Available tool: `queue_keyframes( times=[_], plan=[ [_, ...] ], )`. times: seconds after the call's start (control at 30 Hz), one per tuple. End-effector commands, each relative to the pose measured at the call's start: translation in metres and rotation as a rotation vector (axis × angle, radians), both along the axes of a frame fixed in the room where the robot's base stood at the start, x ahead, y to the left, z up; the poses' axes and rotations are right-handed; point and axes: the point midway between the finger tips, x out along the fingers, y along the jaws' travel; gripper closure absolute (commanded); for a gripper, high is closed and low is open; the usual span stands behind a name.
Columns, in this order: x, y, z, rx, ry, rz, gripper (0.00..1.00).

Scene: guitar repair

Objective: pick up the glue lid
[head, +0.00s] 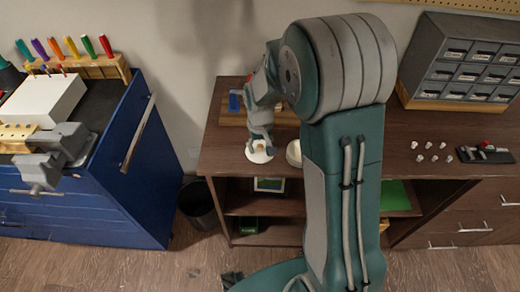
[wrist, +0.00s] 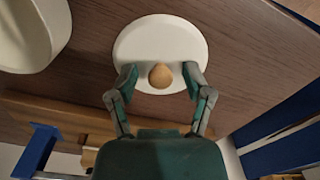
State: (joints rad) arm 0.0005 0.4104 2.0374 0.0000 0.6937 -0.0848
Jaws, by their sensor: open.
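The glue lid is a white disc with a round tan knob. In the wrist view the lid (wrist: 160,40) lies flat on the brown wood top, and it also shows in the head view (head: 261,156) near the front left of the workbench. My gripper (wrist: 161,78) is open, with one finger on each side of the knob. I see a small gap between each fingertip and the knob. In the head view my gripper (head: 259,143) points down over the lid and hides part of it.
A white round pot (wrist: 28,35) stands close beside the lid, partly hidden by my arm in the head view (head: 294,153). A blue clamp (wrist: 38,150) and wooden board are behind the lid. Small white pieces (head: 428,152) lie right, before a grey drawer cabinet (head: 460,65).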

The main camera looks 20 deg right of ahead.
Motion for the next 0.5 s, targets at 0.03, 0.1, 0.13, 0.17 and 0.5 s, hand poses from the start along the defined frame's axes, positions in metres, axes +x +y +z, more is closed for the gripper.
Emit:
queue_keyframes(
  times=[0.03,0.1,0.13,0.17,0.5],
  plan=[
    [0.0000,0.0001,0.0001,0.000,0.000,0.000,0.84],
    [0.0001,0.0000,-0.0004,0.000,0.001,0.000,1.00],
    [0.0000,0.0000,-0.0006,0.000,0.001,0.000,1.00],
    [-0.0002,0.0000,-0.0008,0.000,0.002,0.000,1.00],
    [-0.0022,0.0004,-0.0032,0.000,0.009,0.001,1.00]
  ],
)
